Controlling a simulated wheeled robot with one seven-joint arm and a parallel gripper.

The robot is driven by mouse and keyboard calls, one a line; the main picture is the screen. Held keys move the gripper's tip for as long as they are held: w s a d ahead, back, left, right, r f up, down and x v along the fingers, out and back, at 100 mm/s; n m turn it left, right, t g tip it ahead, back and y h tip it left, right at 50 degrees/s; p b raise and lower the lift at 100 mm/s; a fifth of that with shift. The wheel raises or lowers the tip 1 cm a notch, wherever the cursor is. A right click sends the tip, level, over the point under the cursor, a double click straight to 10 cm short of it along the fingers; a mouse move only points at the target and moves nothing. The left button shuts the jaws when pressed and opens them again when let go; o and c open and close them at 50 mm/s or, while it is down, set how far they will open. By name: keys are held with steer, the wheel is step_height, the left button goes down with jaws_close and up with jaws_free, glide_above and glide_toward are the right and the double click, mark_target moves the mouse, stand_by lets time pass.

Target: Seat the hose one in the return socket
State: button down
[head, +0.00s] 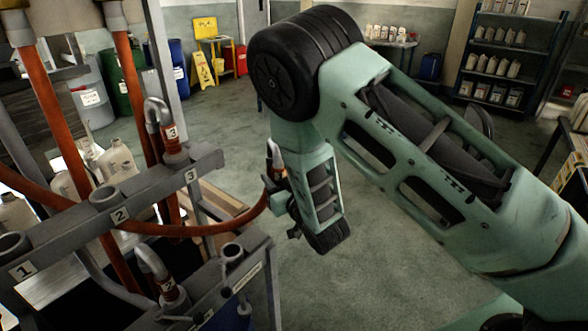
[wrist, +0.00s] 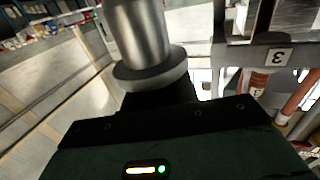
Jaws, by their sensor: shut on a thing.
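Hose one is an orange hose (head: 215,229) that sweeps from the left to a metal-tipped end (head: 274,155). My gripper (head: 277,180) is shut on that end and holds it in the air, roughly upright, right of the rack. In the wrist view a silver metal fitting (wrist: 140,35) with a wide collar stands above my dark gripper; the fingertips are hidden. An open round socket (head: 232,252) on the lower rack, with a label plate beside it too small to read, looks like the return socket. It is empty, below and left of my gripper, apart from the hose end.
The upper rail (head: 140,186) carries numbered places; sockets 1 (head: 12,242) and 2 (head: 106,195) look empty. Hose three's end (head: 170,142) stands near label 3. Another hooked hose end (head: 160,275) stands on the lower rack.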

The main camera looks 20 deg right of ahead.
steer(key=s+a+f+n+y, duration=0.1)
steer(key=s+a+f, duration=0.1)
steer(key=a, duration=0.5)
steer(key=s+a+f+n+g+y+b, duration=0.1)
steer(key=s+a+f+y, duration=0.1)
steer(key=a, duration=0.6)
steer(key=shift+f+y, duration=0.3)
steer(key=shift+f, duration=0.2)
steer(key=shift+s+d+b, duration=0.1)
steer(key=shift+s+b, duration=0.05)
steer(key=shift+b, duration=0.6)
steer(key=shift+f, duration=0.1)
stand_by(0.5)
steer(key=shift+f+b, duration=2.6)
steer(key=shift+f, duration=0.1)
